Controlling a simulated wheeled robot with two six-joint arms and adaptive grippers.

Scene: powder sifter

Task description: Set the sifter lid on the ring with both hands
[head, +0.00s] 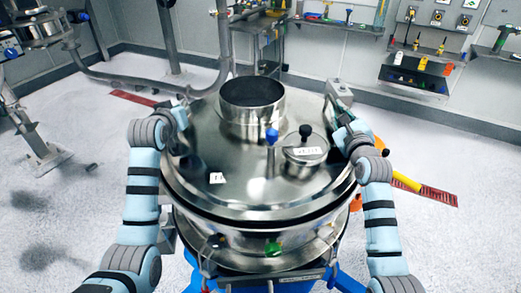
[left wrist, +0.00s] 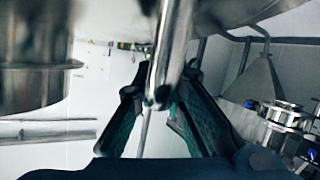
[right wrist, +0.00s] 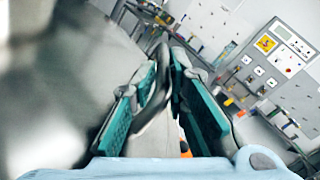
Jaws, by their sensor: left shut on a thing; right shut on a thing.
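The sifter lid (head: 228,150) is a broad, shiny metal dome with a short open cylinder and a small labelled hatch on top. It lies over the metal ring (head: 237,241), whose side shows below the lid's rim. A dark line runs between them; I cannot tell whether they touch. My left gripper (head: 179,116) is at the lid's left edge. In the left wrist view it is shut on a metal bar handle (left wrist: 172,45). My right gripper (head: 343,128) is at the lid's right edge. In the right wrist view its teal pads close on a grey handle (right wrist: 158,120).
Shelves with tools and bottles (head: 420,70) line the back wall. Pipework (head: 168,40) stands at the back left. The floor around is mostly clear.

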